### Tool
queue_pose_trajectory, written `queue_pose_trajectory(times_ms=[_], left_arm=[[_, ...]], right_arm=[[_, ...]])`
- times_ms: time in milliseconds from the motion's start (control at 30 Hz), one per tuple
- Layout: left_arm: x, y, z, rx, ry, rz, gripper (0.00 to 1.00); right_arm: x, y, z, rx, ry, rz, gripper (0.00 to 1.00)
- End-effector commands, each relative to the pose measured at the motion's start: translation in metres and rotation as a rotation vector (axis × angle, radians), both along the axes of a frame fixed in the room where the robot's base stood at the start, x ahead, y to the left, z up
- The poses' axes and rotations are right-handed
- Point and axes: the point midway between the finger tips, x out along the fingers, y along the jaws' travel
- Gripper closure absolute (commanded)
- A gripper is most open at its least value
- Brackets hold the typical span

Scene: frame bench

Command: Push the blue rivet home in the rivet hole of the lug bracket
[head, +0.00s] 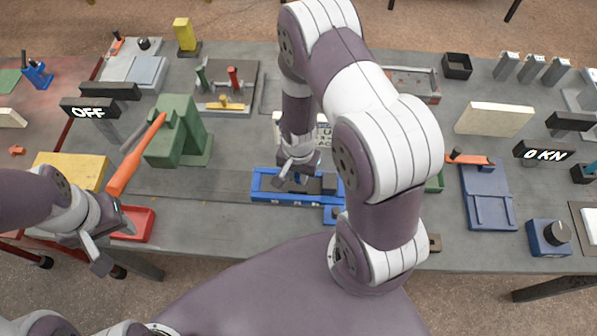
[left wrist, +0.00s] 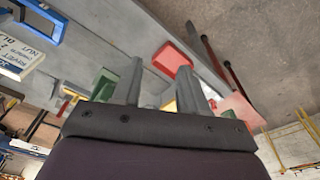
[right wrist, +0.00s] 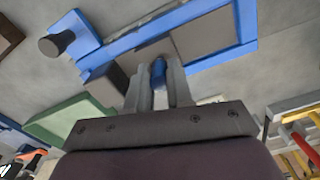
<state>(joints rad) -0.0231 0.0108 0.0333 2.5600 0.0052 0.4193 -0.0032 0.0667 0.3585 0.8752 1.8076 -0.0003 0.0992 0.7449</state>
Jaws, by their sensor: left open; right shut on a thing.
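My right gripper (head: 297,173) is low over the blue fixture (head: 290,198) at the middle front of the bench. In the right wrist view its fingers (right wrist: 159,78) are shut on the blue rivet (right wrist: 158,70), which is upright between the fingertips. Grey blocks (right wrist: 205,35) sit inside the blue fixture; I take them for the lug bracket. The rivet hole and the rivet's lower end are hidden, so I cannot tell how deep it sits. My left gripper (head: 112,243) is open and empty beside the red tray (head: 140,224), also in the left wrist view (left wrist: 160,75).
A green press with an orange lever (head: 138,152) stands left of centre, near the left gripper. A tool board with red and green handles (head: 228,85) is behind the fixture. A blue plate (head: 487,195) and a blue knob box (head: 548,238) lie right. Bare bench lies between press and fixture.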

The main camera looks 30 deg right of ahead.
Motion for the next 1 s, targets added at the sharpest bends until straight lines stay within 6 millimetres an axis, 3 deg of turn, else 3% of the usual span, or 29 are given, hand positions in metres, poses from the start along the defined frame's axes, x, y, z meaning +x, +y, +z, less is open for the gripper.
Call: queue_pose_trajectory(times_ms=[467,500,600,867,1000], left_arm=[[0.000,0.000,-0.010,0.000,0.000,0.000,0.57],[0.000,0.000,-0.010,0.000,0.000,0.000,0.57],[0.000,0.000,-0.009,0.000,0.000,0.000,0.57],[0.000,0.000,-0.009,0.000,0.000,0.000,0.57],[0.000,0.000,-0.011,0.000,0.000,0.000,0.57]], right_arm=[[0.000,0.000,-0.013,0.000,0.000,0.000,1.00],[0.000,0.000,-0.013,0.000,0.000,0.000,0.76],[0.000,0.000,-0.012,0.000,0.000,0.000,0.49],[0.000,0.000,-0.012,0.000,0.000,0.000,0.49],[0.001,0.000,-0.002,0.000,-0.003,0.000,0.49]])
